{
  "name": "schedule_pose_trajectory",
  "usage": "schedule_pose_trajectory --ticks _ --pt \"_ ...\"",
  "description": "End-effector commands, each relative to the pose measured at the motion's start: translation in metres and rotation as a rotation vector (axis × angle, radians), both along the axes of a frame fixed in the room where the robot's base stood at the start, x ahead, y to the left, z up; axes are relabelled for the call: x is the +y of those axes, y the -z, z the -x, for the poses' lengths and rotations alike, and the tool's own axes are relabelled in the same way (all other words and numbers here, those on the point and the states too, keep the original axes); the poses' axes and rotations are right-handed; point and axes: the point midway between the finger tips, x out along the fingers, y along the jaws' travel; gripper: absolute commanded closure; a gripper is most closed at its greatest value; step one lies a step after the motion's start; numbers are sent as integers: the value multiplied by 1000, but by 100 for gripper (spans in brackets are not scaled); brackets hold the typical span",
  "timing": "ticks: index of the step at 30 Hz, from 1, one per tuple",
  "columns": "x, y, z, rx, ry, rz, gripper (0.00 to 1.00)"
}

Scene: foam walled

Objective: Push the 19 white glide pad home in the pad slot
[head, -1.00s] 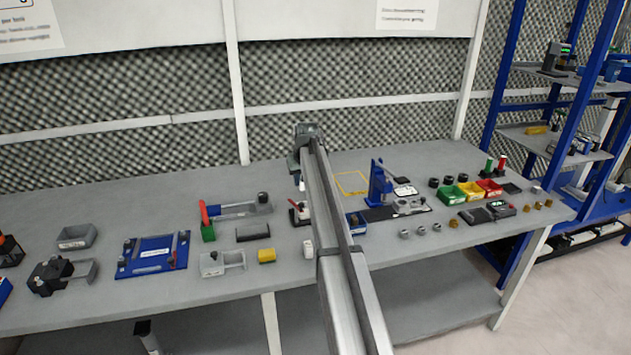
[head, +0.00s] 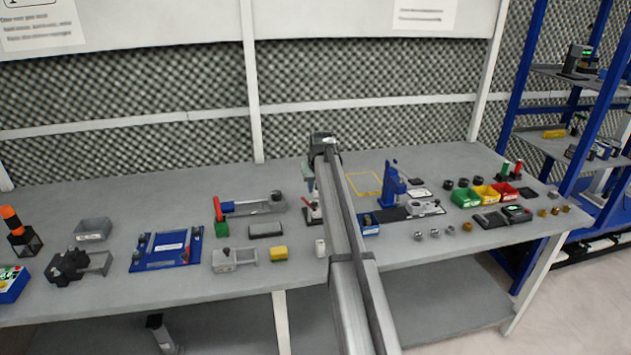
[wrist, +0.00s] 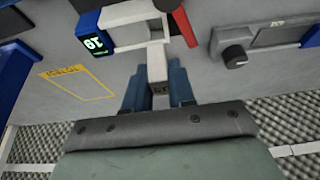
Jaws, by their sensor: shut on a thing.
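My gripper (wrist: 160,88) has blue fingers in the wrist view and is shut on the white glide pad (wrist: 157,62), a pale block with a dark mark near the fingers. The pad's far end meets the white body of a fixture (wrist: 127,33); I cannot tell how deep it sits in the pad slot, which is hidden. The fixture carries a blue display reading 19 (wrist: 93,45) and a red lever (wrist: 184,22). In the head view my arm hides most of the fixture (head: 312,213) and the fingers.
A yellow outlined rectangle (wrist: 77,83) lies on the bench beside the fixture. A blue and grey device with a black knob (wrist: 235,56) stands on the other side.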

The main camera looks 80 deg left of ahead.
Motion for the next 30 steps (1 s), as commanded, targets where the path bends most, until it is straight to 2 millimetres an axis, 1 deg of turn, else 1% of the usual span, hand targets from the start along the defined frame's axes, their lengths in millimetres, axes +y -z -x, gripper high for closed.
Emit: schedule_pose_trajectory --ticks 6,12,30 --pt "0 18 0 0 0 1 100" --pt "0 28 0 0 0 0 100" --pt "0 29 0 0 0 0 100"
